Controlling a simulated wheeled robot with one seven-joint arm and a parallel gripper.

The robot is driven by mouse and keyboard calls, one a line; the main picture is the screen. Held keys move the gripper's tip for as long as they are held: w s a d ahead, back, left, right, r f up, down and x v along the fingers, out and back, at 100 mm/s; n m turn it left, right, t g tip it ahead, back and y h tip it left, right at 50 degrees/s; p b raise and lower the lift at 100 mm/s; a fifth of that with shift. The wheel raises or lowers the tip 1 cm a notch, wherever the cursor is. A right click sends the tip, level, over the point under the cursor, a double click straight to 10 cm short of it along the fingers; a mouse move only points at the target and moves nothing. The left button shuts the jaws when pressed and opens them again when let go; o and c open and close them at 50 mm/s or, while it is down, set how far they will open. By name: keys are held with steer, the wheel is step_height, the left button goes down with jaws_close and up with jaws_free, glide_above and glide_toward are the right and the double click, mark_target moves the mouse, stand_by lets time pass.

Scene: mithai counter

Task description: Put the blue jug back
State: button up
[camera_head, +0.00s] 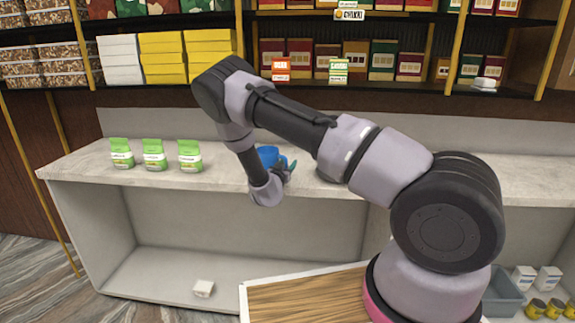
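The blue jug (266,155) is at the back of the pale counter, around its middle. My forearm and wrist cover part of it, so its base and handle cannot be made out. My gripper (287,169) is at the jug's right side, at about counter height. Its dark fingers are small and partly hidden behind my wrist. I cannot tell whether they are closed on the jug or whether the jug rests on the counter.
Several green-and-white packets, including one (190,155), stand on the counter's left part. Shelves of boxes rise behind. A small white box (203,288) lies on the lower shelf. A wooden-topped surface (300,299) is in front. A grey bin (503,297) stands at lower right.

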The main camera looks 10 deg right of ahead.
steer(key=shift+r, duration=0.1)
steer(key=v, duration=1.2)
step_height(320, 180, up, 10)
steer(key=w+d+m+g+y, duration=0.1)
steer(key=w+m+g+y, duration=0.15)
steer(key=g+y, duration=0.25)
steer(key=s+d+r+g+y, duration=0.1)
steer(key=s+r+y, duration=0.25)
steer(key=r, duration=0.45)
steer(key=s+d+r+g+y, duration=0.1)
steer(key=s+r+y, duration=0.1)
steer(key=s+r, duration=0.45)
steer(key=s+d+r+n, duration=0.1)
steer(key=s+r, duration=0.3)
steer(key=s, duration=0.4)
steer(key=s+d+r+n+g, duration=0.1)
steer(key=s+d+r+n, duration=0.1)
steer(key=s, duration=0.6)
steer(key=s+d+r+n, duration=0.1)
steer(key=s+d+r, duration=0.2)
steer(key=s+r, duration=0.3)
steer(key=s, duration=0.2)
steer(key=shift+s+d+r+g, duration=0.2)
steer(key=shift+s+d+g, duration=0.1)
steer(key=shift+s+d, duration=0.1)
steer(key=shift+a+n+y, duration=0.15)
steer(key=shift+n+y, duration=0.2)
